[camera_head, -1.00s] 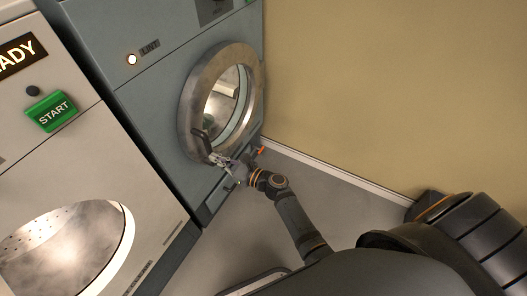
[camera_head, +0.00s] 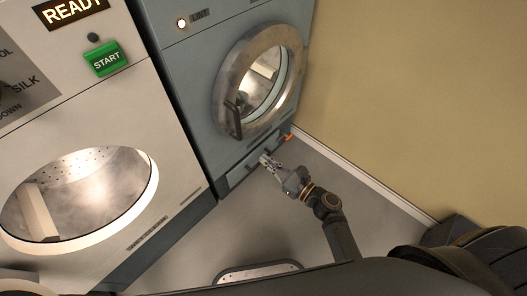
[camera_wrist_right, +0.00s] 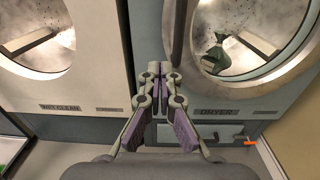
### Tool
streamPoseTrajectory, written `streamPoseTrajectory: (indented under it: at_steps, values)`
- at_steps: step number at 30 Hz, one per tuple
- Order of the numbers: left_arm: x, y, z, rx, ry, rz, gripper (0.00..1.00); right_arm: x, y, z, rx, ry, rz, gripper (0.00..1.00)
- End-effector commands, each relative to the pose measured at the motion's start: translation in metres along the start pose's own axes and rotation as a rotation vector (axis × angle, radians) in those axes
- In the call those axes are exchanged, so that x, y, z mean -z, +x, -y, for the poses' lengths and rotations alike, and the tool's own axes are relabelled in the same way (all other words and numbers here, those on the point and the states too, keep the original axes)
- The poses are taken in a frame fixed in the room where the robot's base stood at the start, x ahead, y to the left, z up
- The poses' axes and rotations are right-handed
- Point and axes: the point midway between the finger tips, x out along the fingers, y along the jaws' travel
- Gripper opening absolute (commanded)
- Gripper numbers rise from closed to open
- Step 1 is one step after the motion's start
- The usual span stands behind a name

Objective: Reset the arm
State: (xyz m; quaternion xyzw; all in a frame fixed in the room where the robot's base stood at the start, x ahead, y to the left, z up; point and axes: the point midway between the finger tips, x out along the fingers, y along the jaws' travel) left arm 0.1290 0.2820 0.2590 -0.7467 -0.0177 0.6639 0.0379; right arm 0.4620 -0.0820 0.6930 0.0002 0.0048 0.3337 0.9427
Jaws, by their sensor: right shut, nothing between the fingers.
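My right gripper (camera_head: 266,160) is shut and empty, low in front of the blue-grey dryer (camera_head: 213,75). It also shows in the right wrist view (camera_wrist_right: 156,72), its fingers together near the dryer's front. In the head view it is apart from the round door's dark handle (camera_head: 233,117), below and to the right of it. The dryer's round door (camera_head: 228,68) looks closed. My left gripper is not in view.
A white machine (camera_head: 130,105) with a green START button (camera_head: 105,58) stands left of the dryer. A dark green item (camera_wrist_right: 216,52) shows behind the dryer glass. An orange lever (camera_wrist_right: 250,142) sticks out low on the dryer. A tan wall (camera_head: 420,90) bounds the right side; grey floor (camera_head: 235,222) is open in front.

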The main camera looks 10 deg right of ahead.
Motion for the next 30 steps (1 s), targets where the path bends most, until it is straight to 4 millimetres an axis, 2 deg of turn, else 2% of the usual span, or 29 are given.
streamPoseTrajectory:
  at_steps: [8,11,14,15,17,18,20,21,24,27,30]
  values:
    - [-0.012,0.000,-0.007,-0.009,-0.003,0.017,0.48,0.004,0.000,0.000,0.000,-0.009,-0.011,0.00]
    - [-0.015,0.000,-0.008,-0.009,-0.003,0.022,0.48,0.037,-0.004,-0.001,-0.002,-0.091,-0.097,0.00]
    - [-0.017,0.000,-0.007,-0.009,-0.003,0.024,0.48,0.106,-0.021,-0.004,-0.034,-0.282,-0.284,0.00]
    - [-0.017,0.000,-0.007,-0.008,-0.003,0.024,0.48,0.139,-0.033,-0.006,-0.065,-0.383,-0.375,0.00]
    - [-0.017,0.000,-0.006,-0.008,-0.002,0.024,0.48,0.189,-0.056,-0.009,-0.132,-0.545,-0.512,0.00]
    - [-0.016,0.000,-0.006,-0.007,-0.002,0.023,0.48,0.220,-0.074,-0.011,-0.190,-0.653,-0.598,0.00]
    - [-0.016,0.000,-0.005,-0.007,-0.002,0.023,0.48,0.264,-0.106,-0.016,-0.299,-0.819,-0.719,0.00]
    - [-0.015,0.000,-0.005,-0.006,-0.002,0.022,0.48,0.291,-0.129,-0.019,-0.385,-0.932,-0.791,0.00]
    - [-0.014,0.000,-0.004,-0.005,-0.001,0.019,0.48,0.346,-0.189,-0.026,-0.639,-1.201,-0.924,0.00]
    - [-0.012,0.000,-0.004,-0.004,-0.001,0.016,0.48,0.383,-0.245,-0.034,-0.914,-1.432,-0.983,0.00]
    - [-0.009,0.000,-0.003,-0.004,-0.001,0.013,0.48,0.409,-0.297,-0.043,-1.199,-1.627,-0.975,0.00]
